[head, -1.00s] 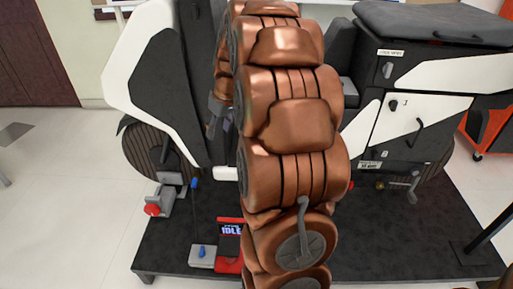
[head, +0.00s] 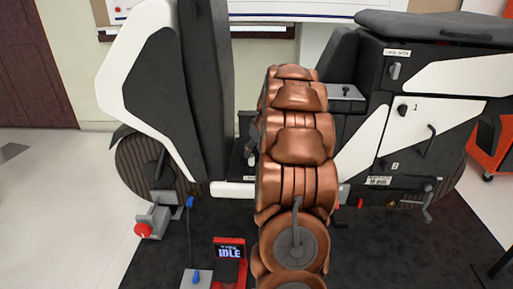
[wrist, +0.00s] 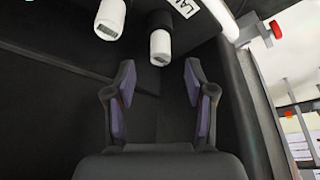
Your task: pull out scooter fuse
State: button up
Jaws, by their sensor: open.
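The scooter (head: 460,105), black and white, stands on a dark platform in the head view. The wrist view looks into a dark recess with two white cylindrical pieces with grey ends, one at the top left (wrist: 109,20) and one near the top middle (wrist: 160,45). I cannot tell which of them, if either, is the fuse. My gripper (wrist: 158,82) is open and empty, its fingers spread below the middle white piece and apart from it. In the head view my copper arm hides the middle of the scooter and most of the gripper.
A white label (wrist: 183,8), partly cut off, sits beside the middle white piece. A pale wall edge runs down the recess's right side, with a red knob (wrist: 276,29) beyond. In the head view a red unit reading IDLE (head: 230,253) stands on the platform (head: 400,245).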

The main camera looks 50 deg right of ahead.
aim_at(251, 157)
jog(key=shift+b+x, duration=0.65)
jog(key=shift+x, duration=1.75)
jog(key=shift+c, duration=0.2)
grip_shut()
jog(key=shift+r, duration=0.2)
jog(key=shift+r+p, duration=1.25)
jog(key=shift+r, duration=1.1)
jog(key=shift+r, duration=0.15)
jog(key=shift+r+p, duration=1.2)
jog(key=shift+r, duration=1.15)
